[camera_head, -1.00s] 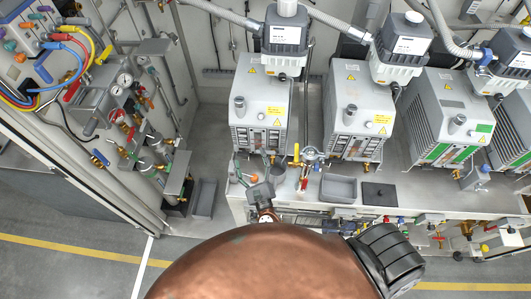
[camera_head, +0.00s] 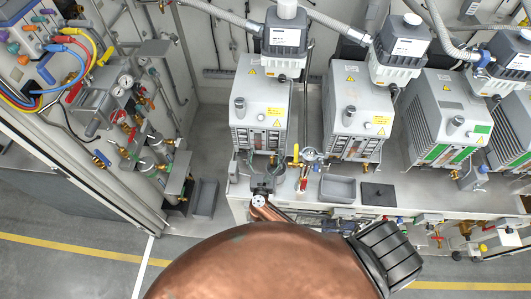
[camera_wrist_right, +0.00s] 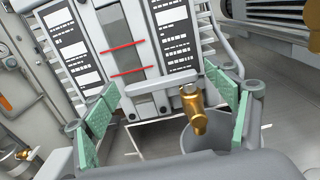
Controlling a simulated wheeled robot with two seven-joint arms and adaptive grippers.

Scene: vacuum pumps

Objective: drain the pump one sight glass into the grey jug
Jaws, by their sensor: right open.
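Pump one (camera_head: 262,105) is the leftmost grey pump on the bench. Its sight glass shows in the right wrist view as a grey strip (camera_wrist_right: 118,48) with two red lines, between black-and-white panels. A brass drain tap (camera_wrist_right: 194,108) sticks out below it. The grey jug (camera_wrist_right: 212,138) is below the tap, partly hidden by my gripper. My right gripper (camera_wrist_right: 165,112) is open in front of the pump, its green-padded fingers on either side of the tap, apart from it. In the head view, my right gripper (camera_head: 262,174) is at the bench's front edge.
A grey tray (camera_head: 339,188) and a dark flat mat (camera_head: 378,193) lie on the bench to the right. A yellow-handled valve (camera_head: 296,153) stands close right of pump one. More pumps (camera_head: 358,115) stand further right. A pipe and gauge panel (camera_head: 125,110) is at left.

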